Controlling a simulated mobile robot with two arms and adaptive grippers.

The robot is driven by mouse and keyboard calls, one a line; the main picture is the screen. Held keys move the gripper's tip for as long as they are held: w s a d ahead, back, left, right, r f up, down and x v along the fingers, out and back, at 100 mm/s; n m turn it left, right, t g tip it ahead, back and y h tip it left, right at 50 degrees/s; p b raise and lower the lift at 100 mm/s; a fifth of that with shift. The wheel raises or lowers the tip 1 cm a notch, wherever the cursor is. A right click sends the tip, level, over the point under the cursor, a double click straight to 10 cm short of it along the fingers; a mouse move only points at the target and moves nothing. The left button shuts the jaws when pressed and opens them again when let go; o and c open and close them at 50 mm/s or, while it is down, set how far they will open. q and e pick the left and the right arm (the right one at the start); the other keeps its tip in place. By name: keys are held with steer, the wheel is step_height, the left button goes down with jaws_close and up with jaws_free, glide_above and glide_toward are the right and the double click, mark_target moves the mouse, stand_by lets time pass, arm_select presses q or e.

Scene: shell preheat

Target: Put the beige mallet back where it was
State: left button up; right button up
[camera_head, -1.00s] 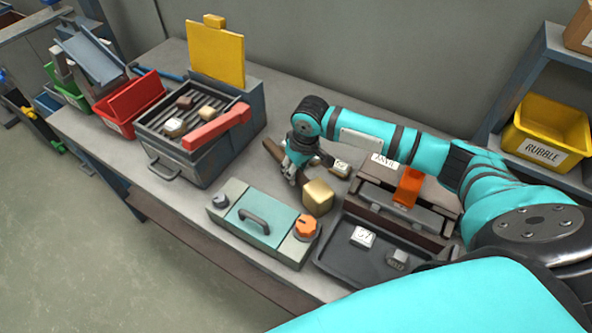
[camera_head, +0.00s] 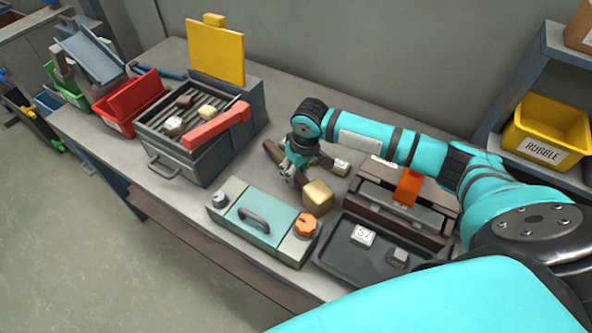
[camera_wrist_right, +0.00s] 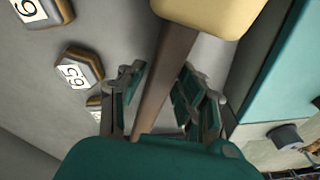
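The beige mallet lies on the workbench, its block head (camera_head: 317,197) behind the teal-lidded box and its brown handle (camera_head: 272,151) running back to the left under my right gripper. In the right wrist view the mallet's head (camera_wrist_right: 205,12) is at the top and its handle passes between the fingers. My right gripper (camera_head: 291,173) is low over the handle; in the wrist view its fingers (camera_wrist_right: 160,98) stand apart on either side of it. Whether a finger touches the handle is unclear. My left gripper is not in view.
The teal-lidded box (camera_head: 256,222) with an orange knob is in front. A dark tray (camera_head: 340,262) and brown case (camera_head: 385,207) stand right. A grill-like box (camera_head: 160,143) with a red bar stands left. A numbered tile (camera_wrist_right: 77,72) lies near the mallet.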

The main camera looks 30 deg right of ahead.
steer(key=shift+o, duration=1.4)
steer(key=shift+s+f, duration=0.1)
